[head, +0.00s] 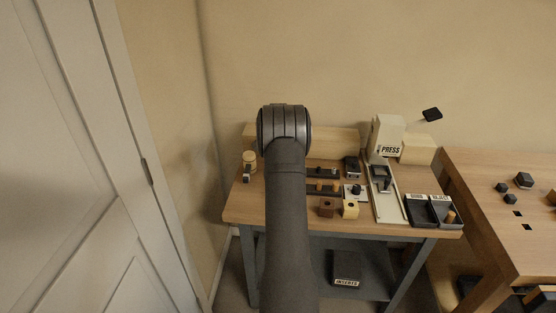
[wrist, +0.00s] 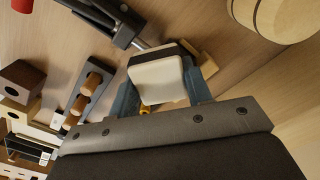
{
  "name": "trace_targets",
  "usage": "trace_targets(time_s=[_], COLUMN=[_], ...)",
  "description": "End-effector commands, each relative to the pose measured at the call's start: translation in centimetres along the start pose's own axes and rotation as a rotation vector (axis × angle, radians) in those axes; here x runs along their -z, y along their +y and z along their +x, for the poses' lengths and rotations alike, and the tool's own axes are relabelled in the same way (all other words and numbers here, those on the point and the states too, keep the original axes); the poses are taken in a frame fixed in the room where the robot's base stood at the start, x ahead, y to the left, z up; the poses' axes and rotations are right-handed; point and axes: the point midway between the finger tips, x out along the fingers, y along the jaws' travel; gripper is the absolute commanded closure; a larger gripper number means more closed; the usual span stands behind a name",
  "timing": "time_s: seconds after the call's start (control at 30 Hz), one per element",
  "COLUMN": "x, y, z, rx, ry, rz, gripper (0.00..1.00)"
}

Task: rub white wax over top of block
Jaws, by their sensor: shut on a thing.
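A white, round-cornered piece (wrist: 158,78) with a dark band on its far side, which looks like the wax, sits between the blue-grey fingers of my gripper (wrist: 163,98) in the wrist view. My gripper is shut on it. In the head view my arm covers the gripper. A brown block (head: 327,207) and a pale yellow block (head: 350,209) stand on the bench, each with a dark hole. The brown block also shows in the wrist view (wrist: 20,82), well left of the gripper. I cannot tell which block the task means.
A dark clamp-like tool (wrist: 112,18) with a metal rod lies close to the held piece. A round wooden container (head: 250,158) stands at the back left. A peg rack (wrist: 85,98), a white press (head: 387,138) and black trays (head: 420,210) occupy the middle and right.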

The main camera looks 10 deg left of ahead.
Motion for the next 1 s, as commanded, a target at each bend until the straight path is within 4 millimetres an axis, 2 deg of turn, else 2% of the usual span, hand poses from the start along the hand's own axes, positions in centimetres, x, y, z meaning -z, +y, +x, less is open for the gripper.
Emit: trace_targets(time_s=[0.4,0.7,1.0], x=[3.2,4.8,3.0], y=[-2.0,-3.0,-1.9], z=[0.2,0.3,0.2], rx=[0.001,0.0,-0.002], ry=[0.001,0.0,-0.002], rz=[0.001,0.0,0.0], gripper=[0.76,0.76,0.76])
